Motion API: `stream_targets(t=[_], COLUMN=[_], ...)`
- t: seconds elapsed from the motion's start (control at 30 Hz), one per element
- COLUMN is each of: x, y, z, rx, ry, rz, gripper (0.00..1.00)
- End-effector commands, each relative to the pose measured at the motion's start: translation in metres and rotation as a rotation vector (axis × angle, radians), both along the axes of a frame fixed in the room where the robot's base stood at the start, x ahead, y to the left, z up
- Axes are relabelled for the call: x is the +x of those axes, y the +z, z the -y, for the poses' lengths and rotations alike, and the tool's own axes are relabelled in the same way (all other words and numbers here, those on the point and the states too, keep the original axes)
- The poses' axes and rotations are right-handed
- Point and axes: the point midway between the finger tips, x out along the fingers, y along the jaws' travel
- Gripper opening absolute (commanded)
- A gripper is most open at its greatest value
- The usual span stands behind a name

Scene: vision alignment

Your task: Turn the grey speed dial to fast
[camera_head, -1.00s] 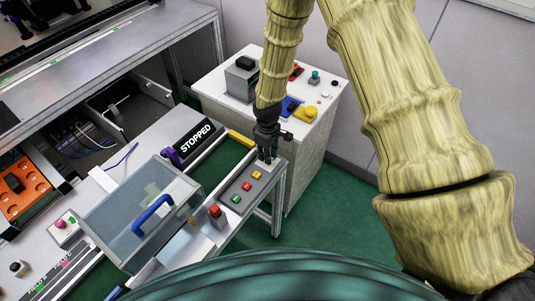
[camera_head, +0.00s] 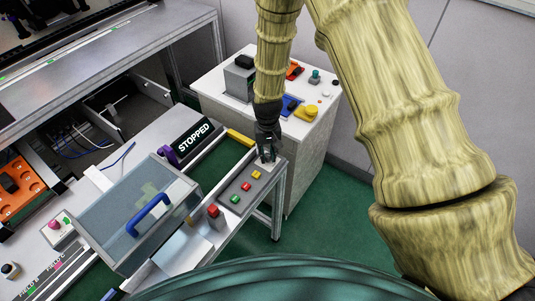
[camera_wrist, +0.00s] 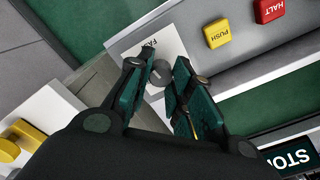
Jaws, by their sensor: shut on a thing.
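The grey speed dial (camera_wrist: 158,74) shows as a small round knob between my fingertips in the wrist view. A white label with partly hidden lettering, starting "FA", lies beside it on the panel. My gripper (camera_wrist: 160,88) is shut on the dial, with green-padded fingers on both sides of it. In the head view my gripper (camera_head: 267,153) points down at the far right end of the grey control panel (camera_head: 226,203), and the fingers hide the dial there. The dial's pointer mark cannot be made out.
The panel also carries a yellow PUSH button (camera_wrist: 216,33), a red HALT button (camera_wrist: 269,8) and a green button (camera_head: 235,199). A sign (camera_head: 194,142) reads STOPPED. A clear box with a blue handle (camera_head: 149,214) stands left. A white cabinet (camera_head: 312,130) stands behind.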

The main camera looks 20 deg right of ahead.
Motion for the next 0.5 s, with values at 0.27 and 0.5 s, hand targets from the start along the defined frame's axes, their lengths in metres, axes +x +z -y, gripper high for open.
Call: stream_targets(t=[0.27,0.5], x=[0.0006,0.0006], y=[-0.0002,0.0001], z=[0.0000,-0.0001], rx=[0.000,0.001], ry=[-0.139,-0.188], rz=[0.001,0.001], gripper=[0.00,0.00])
